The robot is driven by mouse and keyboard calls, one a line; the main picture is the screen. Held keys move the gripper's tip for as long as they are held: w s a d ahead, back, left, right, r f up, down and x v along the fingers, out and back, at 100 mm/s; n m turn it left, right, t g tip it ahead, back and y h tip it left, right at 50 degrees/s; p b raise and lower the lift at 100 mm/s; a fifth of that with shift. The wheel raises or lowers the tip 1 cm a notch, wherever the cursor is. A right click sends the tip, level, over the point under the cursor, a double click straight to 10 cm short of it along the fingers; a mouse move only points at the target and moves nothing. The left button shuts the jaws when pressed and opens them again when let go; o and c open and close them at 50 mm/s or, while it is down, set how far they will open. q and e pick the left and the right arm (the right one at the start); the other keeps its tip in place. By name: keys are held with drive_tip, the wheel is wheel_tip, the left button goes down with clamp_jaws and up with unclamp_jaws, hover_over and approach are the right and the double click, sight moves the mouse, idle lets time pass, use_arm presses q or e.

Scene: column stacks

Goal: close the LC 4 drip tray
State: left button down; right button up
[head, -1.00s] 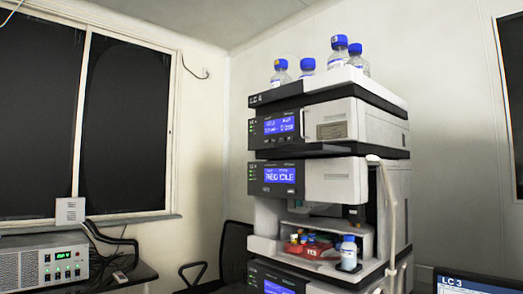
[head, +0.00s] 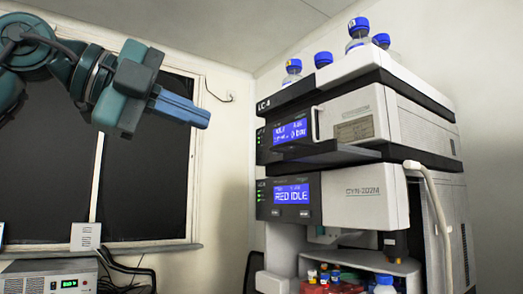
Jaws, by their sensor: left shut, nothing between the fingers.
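The LC 4 stack (head: 385,130) stands at the right, its label on the dark top edge. A thin dark tray-like ledge (head: 335,155) juts out under the upper display module (head: 290,132); it looks like the drip tray, pulled out toward me. My left gripper (head: 205,118) is at the upper left, in front of the window, with its blue fingers shut and empty. It points right toward the stack and is clear of it. My right gripper is not in view.
Several blue-capped bottles (head: 357,45) stand on top of the stack. A lower module (head: 362,193) reads RED IDLE, with a pale hose (head: 437,195) at its right. Small vials (head: 322,275) and a bottle sit in the opening below. A grey instrument (head: 45,278) is at the lower left.

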use_arm(q)
drive_tip(key=a+r, duration=0.1)
drive_tip(key=p, duration=0.4)
approach(277, 146)
drive_tip(key=shift+n+t+y, duration=0.3)
drive_tip(key=shift+t, duration=0.1)
drive_tip(key=x, duration=0.6)
drive_tip(key=shift+d+f, duration=0.1)
drive_tip(key=shift+d, duration=0.4)
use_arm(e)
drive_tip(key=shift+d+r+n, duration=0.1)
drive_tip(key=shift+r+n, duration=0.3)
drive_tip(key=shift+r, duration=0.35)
use_arm(q)
drive_tip(key=shift+d, duration=0.1)
